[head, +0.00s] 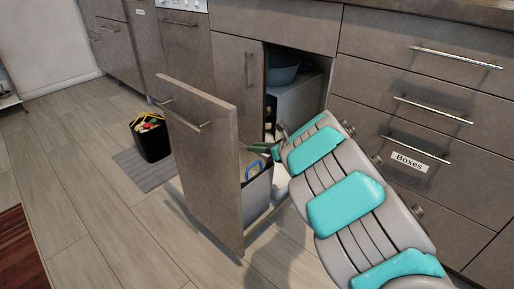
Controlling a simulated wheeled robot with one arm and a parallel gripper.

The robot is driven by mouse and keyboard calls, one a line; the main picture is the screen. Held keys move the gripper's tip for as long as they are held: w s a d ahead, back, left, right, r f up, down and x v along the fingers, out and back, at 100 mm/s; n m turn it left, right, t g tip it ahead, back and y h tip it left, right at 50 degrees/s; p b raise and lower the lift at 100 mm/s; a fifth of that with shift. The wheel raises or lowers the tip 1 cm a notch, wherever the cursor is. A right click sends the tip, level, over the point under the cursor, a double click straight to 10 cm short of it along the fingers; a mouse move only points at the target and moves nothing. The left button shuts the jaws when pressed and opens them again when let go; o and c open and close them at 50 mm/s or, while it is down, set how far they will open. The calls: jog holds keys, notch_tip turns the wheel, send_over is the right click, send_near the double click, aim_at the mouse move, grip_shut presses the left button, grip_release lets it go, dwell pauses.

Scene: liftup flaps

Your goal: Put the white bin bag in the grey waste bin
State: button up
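A light grey waste bin (260,195) stands in the pulled-out cabinet unit, behind its wooden front panel (203,160). A blue handle-like loop (254,169) shows at the top of the bin. My gripper (259,148) is just above the bin's opening, its dark green fingers seen from the side and small. My grey and teal arm reaches to it from the lower right and hides part of the bin and cabinet. I cannot tell whether the fingers are apart or hold anything. I cannot make out a white bin bag.
A black bin (154,143) with colourful contents stands on a grey mat (146,172) to the left. The open cabinet holds a pale box (299,104) with a bowl (282,71) on it. Drawers (425,85) line the right. The floor at left is mostly clear.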

jog(key=shift+o, duration=0.5)
jog(key=r+p+v, duration=0.1)
jog(key=p+v, duration=0.1)
jog(key=v, duration=1)
jog(key=shift+r, duration=0.15)
dwell(0.8)
